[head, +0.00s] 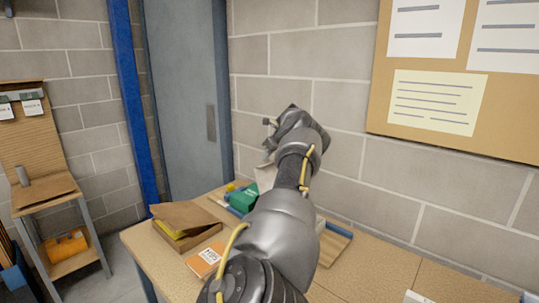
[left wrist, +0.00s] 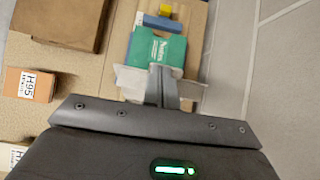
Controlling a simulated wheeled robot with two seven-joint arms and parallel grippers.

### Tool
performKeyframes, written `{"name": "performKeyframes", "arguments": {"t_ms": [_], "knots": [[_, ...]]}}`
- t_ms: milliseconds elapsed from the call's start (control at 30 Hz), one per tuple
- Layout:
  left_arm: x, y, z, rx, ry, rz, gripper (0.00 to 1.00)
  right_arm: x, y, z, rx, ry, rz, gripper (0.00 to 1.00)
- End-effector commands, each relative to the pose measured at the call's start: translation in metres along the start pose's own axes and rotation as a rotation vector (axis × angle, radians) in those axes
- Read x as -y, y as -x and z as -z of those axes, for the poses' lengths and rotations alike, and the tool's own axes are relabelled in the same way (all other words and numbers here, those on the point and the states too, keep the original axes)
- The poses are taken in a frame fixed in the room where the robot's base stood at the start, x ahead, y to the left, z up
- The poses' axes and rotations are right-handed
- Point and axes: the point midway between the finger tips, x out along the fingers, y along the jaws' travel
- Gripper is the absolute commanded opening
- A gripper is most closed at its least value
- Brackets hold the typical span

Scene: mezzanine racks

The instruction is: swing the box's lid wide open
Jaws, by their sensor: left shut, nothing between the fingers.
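The brown cardboard box (head: 205,239) stands on the table at the left in the head view. Its lid (head: 187,214) is partly raised and tilted, with something yellow showing in the gap under it. The box also shows at the top left of the left wrist view (left wrist: 60,20), cut off by the picture edge. My left gripper (head: 265,178) is to the right of the box and above the table, apart from the lid. In the left wrist view its fingers (left wrist: 162,84) are shut and empty, in front of a green packet. My right gripper is out of view.
A small orange box (head: 206,261) sits just in front of the brown box. The green packet (head: 243,201) and a yellow item (head: 231,187) lie right of it. A block wall with a pinboard (head: 460,80) stands behind. A wooden shelf stand (head: 45,195) is at the left.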

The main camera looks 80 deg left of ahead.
Motion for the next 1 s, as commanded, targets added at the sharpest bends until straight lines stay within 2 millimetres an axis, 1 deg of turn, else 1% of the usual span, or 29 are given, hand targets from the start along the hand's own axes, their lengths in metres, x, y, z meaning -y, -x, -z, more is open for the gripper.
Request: {"name": "performKeyframes", "arguments": {"t_ms": [367,733,900,1000], "knots": [[0.000,0.001,0.000,0.000,0.000,0.001,0.00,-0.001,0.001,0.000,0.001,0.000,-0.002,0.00],[0.000,0.013,-0.010,-0.001,-0.001,0.001,0.00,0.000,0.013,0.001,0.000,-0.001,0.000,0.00],[0.000,0.013,-0.010,-0.001,-0.001,0.001,0.00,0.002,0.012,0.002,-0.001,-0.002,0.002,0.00],[0.001,0.018,-0.009,-0.001,-0.002,0.003,0.00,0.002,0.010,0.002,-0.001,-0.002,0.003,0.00]]}}
